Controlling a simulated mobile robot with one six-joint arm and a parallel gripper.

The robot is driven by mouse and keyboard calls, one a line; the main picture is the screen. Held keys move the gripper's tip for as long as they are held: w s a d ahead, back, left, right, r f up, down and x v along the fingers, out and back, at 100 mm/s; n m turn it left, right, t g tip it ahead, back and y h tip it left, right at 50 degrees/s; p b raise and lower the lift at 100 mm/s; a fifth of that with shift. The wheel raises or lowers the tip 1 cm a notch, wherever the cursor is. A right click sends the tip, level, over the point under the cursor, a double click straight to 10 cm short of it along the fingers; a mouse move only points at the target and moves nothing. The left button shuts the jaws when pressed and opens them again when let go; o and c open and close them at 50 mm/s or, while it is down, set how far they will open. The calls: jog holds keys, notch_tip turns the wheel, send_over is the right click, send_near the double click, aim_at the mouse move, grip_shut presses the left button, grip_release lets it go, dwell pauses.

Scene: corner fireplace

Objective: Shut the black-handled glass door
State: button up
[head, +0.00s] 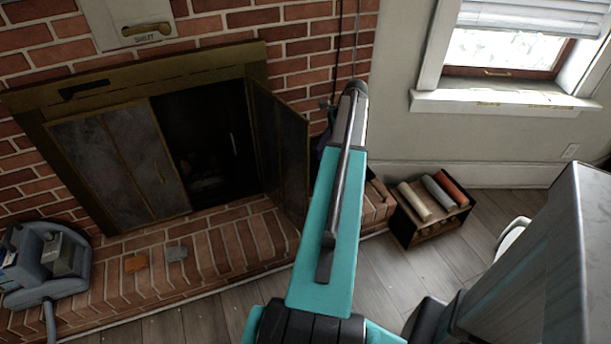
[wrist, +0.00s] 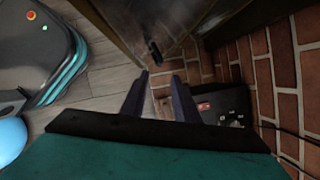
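The glass door (head: 279,150) on the right side of the fireplace stands swung open into the room in the head view. The left-hand glass panels (head: 120,165) look closed. In the wrist view the open door (wrist: 135,18) is at the top, with its black handle (wrist: 154,53) just ahead of my fingertips. My gripper (wrist: 161,80) is open, with a gap between its two fingers and nothing seen in it. It appears apart from the handle, though the exact distance is unclear. In the head view my arm hides the gripper.
A brick hearth (head: 215,250) runs below the fireplace. A grey-blue device (head: 48,265) stands on its left, with small orange and grey blocks nearby. A dark crate (head: 430,218) holding rolls sits on the wooden floor at right. A dark box (wrist: 222,105) lies right of my fingers.

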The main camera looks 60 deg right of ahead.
jog(key=shift+w+f, duration=0.1)
jog(key=shift+f, duration=0.1)
jog(key=shift+x, duration=6.8)
